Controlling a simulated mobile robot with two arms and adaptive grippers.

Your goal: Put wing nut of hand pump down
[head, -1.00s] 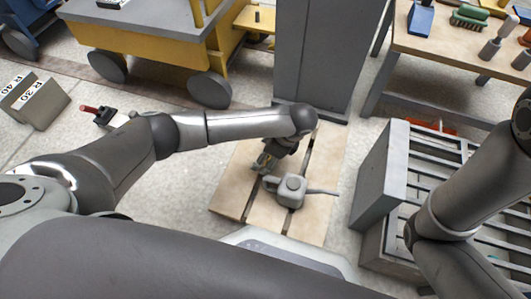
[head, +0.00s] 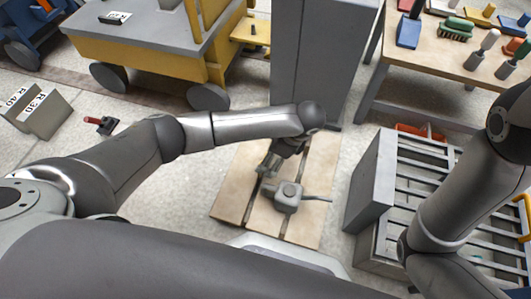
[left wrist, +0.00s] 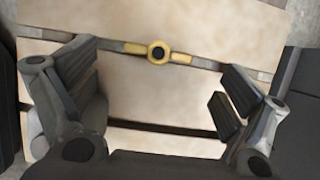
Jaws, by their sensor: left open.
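The wing nut (left wrist: 158,52) is a yellow piece with a dark round centre and two short wings. In the left wrist view it lies across the gap between two boards of the pale wooden pallet (left wrist: 190,85). My left gripper (left wrist: 155,88) is open above the pallet, its fingers wide apart and not touching the nut. In the head view my left gripper (head: 268,165) hangs over the pallet, and the nut cannot be made out there. Beside the gripper stands a grey device (head: 288,197) with a round top and thin spout, possibly the hand pump. My right gripper is out of view.
A grey column (head: 318,60) rises behind the pallet. A slatted grey crate (head: 370,180) stands to the right, below a workbench (head: 395,62) with tools. A yellow cart (head: 150,55) is at the back left. Grey blocks (head: 40,112) and a red-handled tool (head: 103,125) lie left.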

